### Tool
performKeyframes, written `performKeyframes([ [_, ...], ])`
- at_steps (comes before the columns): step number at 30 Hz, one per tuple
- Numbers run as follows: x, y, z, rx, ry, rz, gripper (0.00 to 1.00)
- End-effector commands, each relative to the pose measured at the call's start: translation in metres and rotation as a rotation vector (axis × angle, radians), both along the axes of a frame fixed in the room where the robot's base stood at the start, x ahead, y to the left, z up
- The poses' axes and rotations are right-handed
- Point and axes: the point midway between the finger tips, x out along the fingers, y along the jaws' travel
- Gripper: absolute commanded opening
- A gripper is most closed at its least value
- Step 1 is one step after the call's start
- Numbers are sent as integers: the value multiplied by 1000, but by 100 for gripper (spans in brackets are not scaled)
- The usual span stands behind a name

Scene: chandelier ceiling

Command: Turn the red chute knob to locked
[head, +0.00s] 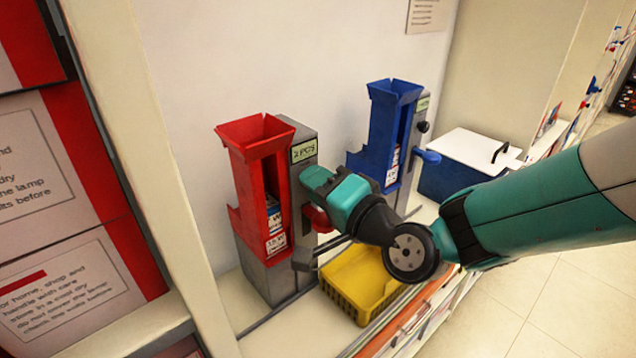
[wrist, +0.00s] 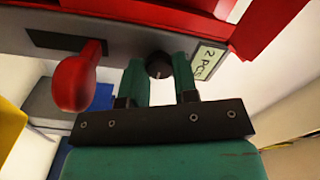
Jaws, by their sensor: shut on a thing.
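The red chute (head: 262,185) stands on the shelf against the wall, fixed to a grey housing (head: 303,138) with a "2 PCS" label. Its knob (wrist: 159,64) is small, round and dark, on the grey face near the label in the wrist view. My gripper (wrist: 160,82) has one finger on each side of the knob and is shut on it. In the head view my gripper (head: 308,182) reaches the housing just below the label and hides the knob. I cannot tell which way the knob is turned.
A red lever (head: 319,218) sticks out just below my gripper; it also shows left of the fingers in the wrist view (wrist: 77,82). A yellow crate (head: 350,289) lies below. A blue chute (head: 384,128) and a white-lidded blue box (head: 452,183) stand to the right.

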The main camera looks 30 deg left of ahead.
Motion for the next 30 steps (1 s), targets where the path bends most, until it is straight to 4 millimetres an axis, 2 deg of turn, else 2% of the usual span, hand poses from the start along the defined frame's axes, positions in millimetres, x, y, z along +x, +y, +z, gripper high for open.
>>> performKeyframes([
  [10,1,0,1,2,0,-2,4],
  [11,1,0,1,2,0,-2,32],
  [12,1,0,1,2,0,-2,41],
  [14,1,0,1,2,0,-2,53],
  [26,0,0,0,1,1,-1,53],
  [30,-2,-10,-3,0,3,-1,53],
])
